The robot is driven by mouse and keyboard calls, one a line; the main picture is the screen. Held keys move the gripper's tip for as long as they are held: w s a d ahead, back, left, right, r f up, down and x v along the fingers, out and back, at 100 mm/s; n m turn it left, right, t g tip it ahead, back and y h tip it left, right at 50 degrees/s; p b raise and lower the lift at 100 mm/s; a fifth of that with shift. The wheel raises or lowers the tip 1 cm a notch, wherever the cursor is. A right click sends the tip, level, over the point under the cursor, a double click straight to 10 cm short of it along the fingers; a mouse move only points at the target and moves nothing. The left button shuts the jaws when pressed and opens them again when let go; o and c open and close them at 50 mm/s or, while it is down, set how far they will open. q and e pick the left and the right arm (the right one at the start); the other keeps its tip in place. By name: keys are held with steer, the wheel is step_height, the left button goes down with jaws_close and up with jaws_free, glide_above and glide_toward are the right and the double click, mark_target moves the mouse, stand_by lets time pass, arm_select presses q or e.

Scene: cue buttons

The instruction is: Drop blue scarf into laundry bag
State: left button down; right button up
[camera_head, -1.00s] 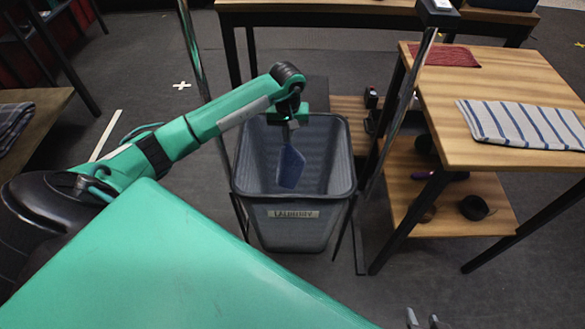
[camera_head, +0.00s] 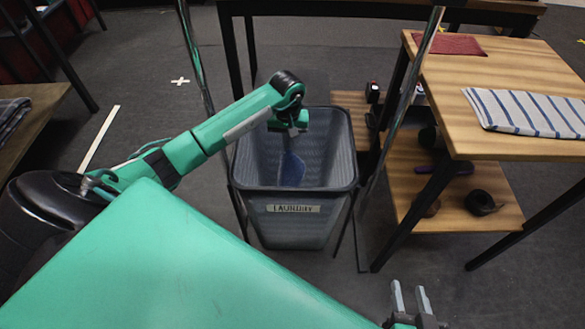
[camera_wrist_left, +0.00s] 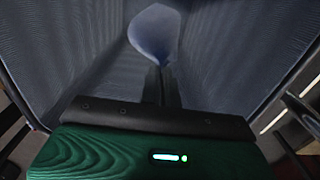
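The blue scarf (camera_head: 291,169) hangs inside the grey laundry bag (camera_head: 293,210), which has a "LAUNDRY" label on its front. My left gripper (camera_head: 291,137) is over the bag's open mouth, with its fingers reaching down inside. In the left wrist view the fingers (camera_wrist_left: 160,76) are together, and the scarf (camera_wrist_left: 155,33) spreads out from their tips between the bag's walls (camera_wrist_left: 75,50). The scarf still meets the fingertips. My right gripper (camera_head: 412,297) is at the bottom right of the head view, its two fingers apart and empty.
A wooden table (camera_head: 450,80) at right holds a striped cloth (camera_head: 525,112) and a red cloth (camera_head: 455,44). Its lower shelf (camera_head: 400,195) carries dark items. Metal poles rise on both sides of the bag. A bench (camera_head: 35,120) stands at left.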

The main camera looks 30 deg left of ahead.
arm_select(q)
steer(key=shift+f, duration=0.1)
steer(key=shift+c, duration=1.4)
jaws_free()
step_height(320, 180, up, 6)
steer(key=p, duration=0.3)
steer(key=shift+f, duration=0.25)
steer(key=shift+r, duration=0.1)
step_height(320, 180, up, 14)
steer(key=p, duration=0.1)
steer(key=shift+f+p, duration=0.2)
steer(key=shift+p, duration=0.1)
